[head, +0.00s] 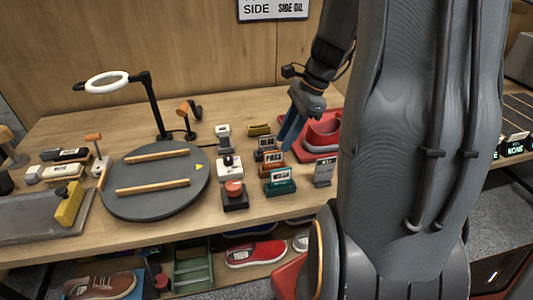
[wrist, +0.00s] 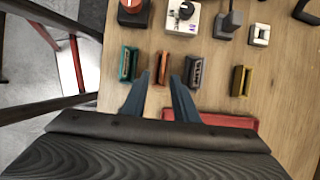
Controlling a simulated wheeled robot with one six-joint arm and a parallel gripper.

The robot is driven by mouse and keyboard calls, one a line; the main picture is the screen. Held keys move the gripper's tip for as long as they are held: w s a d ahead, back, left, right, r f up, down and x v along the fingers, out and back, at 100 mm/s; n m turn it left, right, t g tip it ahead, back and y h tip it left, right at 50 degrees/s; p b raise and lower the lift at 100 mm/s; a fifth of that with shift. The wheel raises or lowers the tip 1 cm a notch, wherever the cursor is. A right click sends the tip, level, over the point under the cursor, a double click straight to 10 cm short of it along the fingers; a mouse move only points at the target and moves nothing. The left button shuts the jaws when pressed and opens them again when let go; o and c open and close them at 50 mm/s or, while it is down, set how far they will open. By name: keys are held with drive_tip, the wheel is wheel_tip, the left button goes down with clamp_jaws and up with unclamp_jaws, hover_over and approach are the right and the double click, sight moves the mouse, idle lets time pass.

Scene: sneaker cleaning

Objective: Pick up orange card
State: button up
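The orange card (head: 272,168) is a small orange block with a white label reading PASS, standing in a row of similar card blocks on the wooden table. In the wrist view the orange card (wrist: 162,68) lies between and just beyond my fingertips. My gripper (wrist: 160,80) is open and empty, with its two blue-grey fingers apart. In the head view my gripper (head: 287,146) points down beside the row, close to the orange card. Whether a finger touches the card I cannot tell.
A teal card block (wrist: 128,63) and a dark card block (wrist: 194,70) flank the orange one closely. A yellow block (wrist: 241,80) stands farther along. A red tray (head: 307,147) is behind the gripper. A round turntable (head: 150,203) is at the left.

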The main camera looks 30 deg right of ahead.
sight(274, 156)
drive_tip(key=shift+w+a+f, duration=0.2)
drive_tip(key=shift+w+f, duration=0.05)
drive_tip(key=shift+f, duration=0.2)
drive_tip(key=shift+p+x, duration=0.85)
drive_tip(key=shift+x, duration=2.55)
drive_tip(key=shift+a, duration=0.15)
clamp_jaws()
